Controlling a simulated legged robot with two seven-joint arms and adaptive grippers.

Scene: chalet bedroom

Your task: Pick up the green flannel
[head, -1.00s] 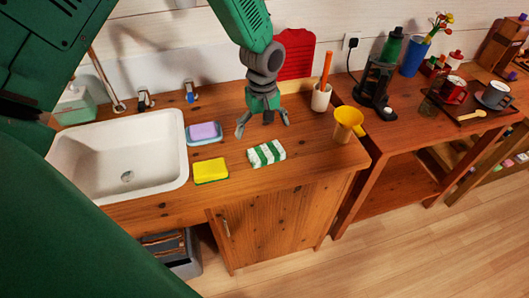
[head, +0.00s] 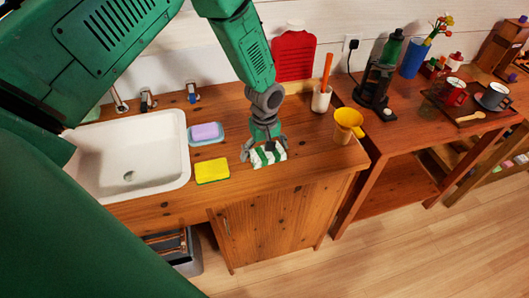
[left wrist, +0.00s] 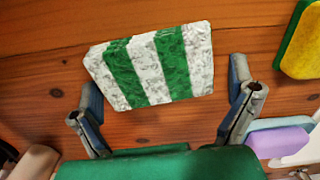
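The green flannel (head: 268,156) is a folded cloth with green and white stripes, lying on the wooden counter. It also shows in the left wrist view (left wrist: 155,66), just beyond my fingertips. My left gripper (head: 265,150) is over the flannel from behind, pointing down, and covers part of it. In the left wrist view its fingers (left wrist: 165,110) are wide apart, with the flannel ahead of and partly between them. I cannot tell whether they touch it. My right gripper is not in view.
A yellow sponge (head: 212,171) lies left of the flannel, with a purple soap (head: 205,131) in a blue dish behind it. The white sink (head: 130,160) is further left. A yellow mug (head: 347,124) and a white cup (head: 321,99) stand to the right.

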